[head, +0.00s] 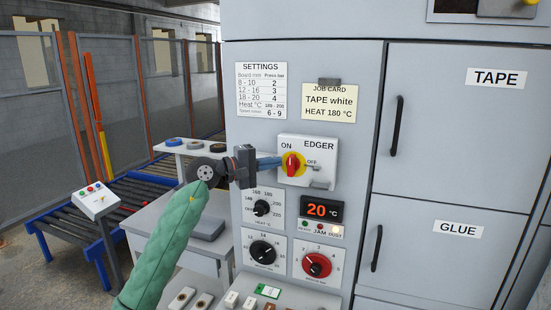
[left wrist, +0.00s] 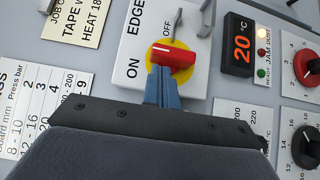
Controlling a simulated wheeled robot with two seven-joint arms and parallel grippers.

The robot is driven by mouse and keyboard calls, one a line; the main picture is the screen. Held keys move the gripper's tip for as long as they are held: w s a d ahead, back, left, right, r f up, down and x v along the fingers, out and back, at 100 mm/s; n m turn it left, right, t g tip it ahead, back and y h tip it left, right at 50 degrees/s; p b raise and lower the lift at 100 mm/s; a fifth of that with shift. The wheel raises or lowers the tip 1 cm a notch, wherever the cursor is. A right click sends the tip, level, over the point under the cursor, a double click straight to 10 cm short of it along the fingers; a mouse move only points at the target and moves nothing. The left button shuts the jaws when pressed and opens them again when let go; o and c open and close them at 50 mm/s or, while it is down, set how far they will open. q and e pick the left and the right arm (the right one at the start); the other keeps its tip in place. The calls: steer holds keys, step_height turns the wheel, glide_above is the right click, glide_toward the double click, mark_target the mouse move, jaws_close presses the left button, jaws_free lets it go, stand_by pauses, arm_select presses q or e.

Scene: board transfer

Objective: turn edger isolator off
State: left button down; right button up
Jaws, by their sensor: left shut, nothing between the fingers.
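The edger isolator is a red handle (head: 292,164) on a yellow disc, on a pale box (head: 325,150) marked EDGER, ON and OFF. The handle stands upright, in line with ON; OFF is to its right. In the left wrist view the red handle (left wrist: 172,55) lies across the picture, with the ON side at left. My left gripper (head: 280,162) is shut and empty, its blue fingers (left wrist: 165,85) pointing at the handle from the left. The fingertips are at or very near the handle; I cannot tell if they touch. My right gripper is not in view.
A grey hasp-like part (head: 319,177) sticks out at the box's lower right. Below are a heat dial (head: 262,208), a display (head: 321,210) reading 20 °C and a red dial (head: 317,265). A job card (head: 330,100) hangs above. A roller conveyor (head: 60,222) stands at left.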

arm_select(q)
steer(key=shift+w+d, duration=0.2)
steer(key=shift+d, duration=0.25)
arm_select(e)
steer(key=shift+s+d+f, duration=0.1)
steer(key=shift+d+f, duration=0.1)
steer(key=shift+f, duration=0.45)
